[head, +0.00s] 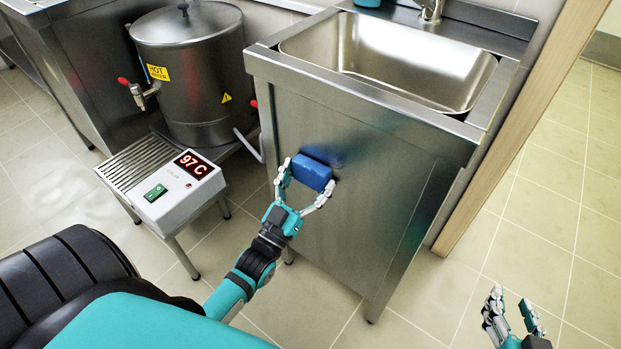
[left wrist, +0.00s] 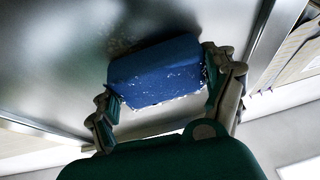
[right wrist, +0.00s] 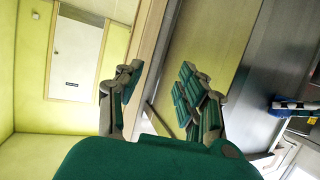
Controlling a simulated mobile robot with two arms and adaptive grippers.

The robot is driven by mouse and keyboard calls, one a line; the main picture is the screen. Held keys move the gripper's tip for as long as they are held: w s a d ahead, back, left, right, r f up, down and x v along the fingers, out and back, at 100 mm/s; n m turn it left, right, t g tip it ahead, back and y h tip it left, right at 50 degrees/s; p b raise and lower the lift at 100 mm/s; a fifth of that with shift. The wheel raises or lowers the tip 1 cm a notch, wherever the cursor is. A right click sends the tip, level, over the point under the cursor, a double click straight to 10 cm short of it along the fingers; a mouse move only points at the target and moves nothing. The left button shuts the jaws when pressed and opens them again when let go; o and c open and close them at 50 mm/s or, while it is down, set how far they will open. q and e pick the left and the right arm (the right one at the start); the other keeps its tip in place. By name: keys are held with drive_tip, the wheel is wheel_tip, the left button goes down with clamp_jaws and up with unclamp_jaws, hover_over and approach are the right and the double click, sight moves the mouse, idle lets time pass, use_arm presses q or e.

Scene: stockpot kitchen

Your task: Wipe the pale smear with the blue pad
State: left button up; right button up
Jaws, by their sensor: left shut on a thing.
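The blue pad (head: 312,172) is held between the fingers of my left gripper (head: 306,188), which is shut on it. The pad is at the steel front of the sink cabinet (head: 375,215). In the left wrist view the pad (left wrist: 155,72) lies close to or against the steel panel, with pale specks along its lower edge. Faint pale specks of the smear (left wrist: 125,47) show on the steel just above the pad; how much lies under the pad is hidden. My right gripper (head: 515,316) is open and empty, low at the right; its spread fingers show in the right wrist view (right wrist: 155,100).
A hot water boiler (head: 195,75) stands left of the sink on a low stand with a drip grille and a box (head: 180,190) reading 97 C. Its red-handled tap (head: 140,92) faces left. A wooden post (head: 510,135) borders the sink's right side. Tiled floor (head: 560,200) is clear at right.

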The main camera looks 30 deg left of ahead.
sight(323, 182)
use_arm(q)
drive_tip(key=shift+r+p, duration=0.5)
drive_tip(key=shift+r, duration=0.15)
drive_tip(key=shift+r+p, duration=0.5)
drive_tip(key=shift+s+d+f+p, duration=0.15)
drive_tip(key=shift+d+p, duration=0.4)
drive_tip(key=shift+d, duration=2.1)
drive_tip(key=shift+d+p, duration=0.4)
drive_tip(key=shift+d, duration=0.65)
use_arm(e)
drive_tip(key=s+d+f+g+h, duration=0.1)
drive_tip(key=s+d+f+g, duration=0.1)
drive_tip(key=s+f+g, duration=0.2)
drive_tip(key=s+d+f+g+h, duration=0.1)
drive_tip(key=s+d+f+g, duration=0.2)
drive_tip(key=s, duration=0.7)
drive_tip(key=shift+s+f+m+g+h, duration=0.35)
drive_tip(key=shift+f+g, duration=0.75)
drive_tip(key=shift+g, duration=0.4)
drive_tip(key=shift+d, duration=0.1)
use_arm(q)
drive_tip(key=shift+s, duration=0.15)
use_arm(e)
drive_tip(key=shift+r, duration=0.1)
